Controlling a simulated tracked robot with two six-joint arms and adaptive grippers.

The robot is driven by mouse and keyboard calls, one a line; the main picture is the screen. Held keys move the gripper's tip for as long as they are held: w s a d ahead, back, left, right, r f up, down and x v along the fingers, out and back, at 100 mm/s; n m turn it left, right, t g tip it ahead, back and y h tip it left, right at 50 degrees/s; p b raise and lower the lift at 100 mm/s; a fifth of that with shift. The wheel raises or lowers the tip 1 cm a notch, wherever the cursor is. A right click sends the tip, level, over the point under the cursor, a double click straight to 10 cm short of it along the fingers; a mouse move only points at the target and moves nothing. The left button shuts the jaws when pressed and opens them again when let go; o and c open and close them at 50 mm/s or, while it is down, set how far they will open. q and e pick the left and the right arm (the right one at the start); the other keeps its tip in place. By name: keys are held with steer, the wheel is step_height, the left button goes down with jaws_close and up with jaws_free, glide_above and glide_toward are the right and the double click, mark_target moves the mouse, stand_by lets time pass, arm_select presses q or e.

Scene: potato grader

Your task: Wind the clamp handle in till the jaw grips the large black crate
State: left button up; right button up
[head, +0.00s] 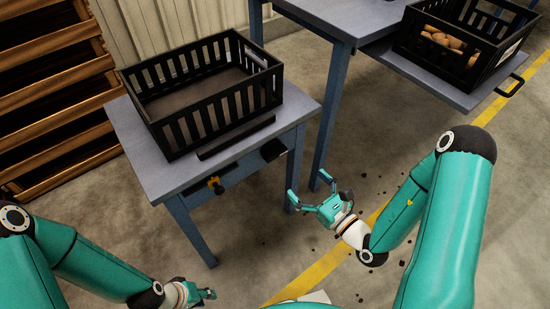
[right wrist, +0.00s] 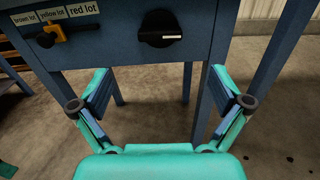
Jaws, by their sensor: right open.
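The large black crate (head: 205,125), slatted and empty, sits on the blue-grey table (head: 150,165). A low black bar (head: 237,139), apparently the clamp jaw, lies along its front; I cannot tell if they touch. A round black handle with a white mark (right wrist: 160,30) is on the table's front face; it also shows in the head view (head: 273,149). My right gripper (head: 308,192) is open and empty, below and in front of the handle; its spread fingers show in the right wrist view (right wrist: 162,95). My left gripper (head: 208,294) is low at the bottom edge, its fingers unclear.
A yellow selector with a black knob (right wrist: 55,36) sits left of the handle, under lot labels (right wrist: 68,14). A second table (head: 345,20) at the right carries a black crate (head: 455,60) of potatoes. Wooden crates (head: 55,100) are stacked at left. Dark clods lie on the floor.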

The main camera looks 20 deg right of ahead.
mark_target(278, 156)
arm_select(q)
step_height(278, 156, down, 5)
steer(key=b, duration=0.3)
steer(key=shift+b, duration=0.3)
arm_select(e)
steer(key=x, duration=1.3)
steer(key=shift+c, duration=0.3)
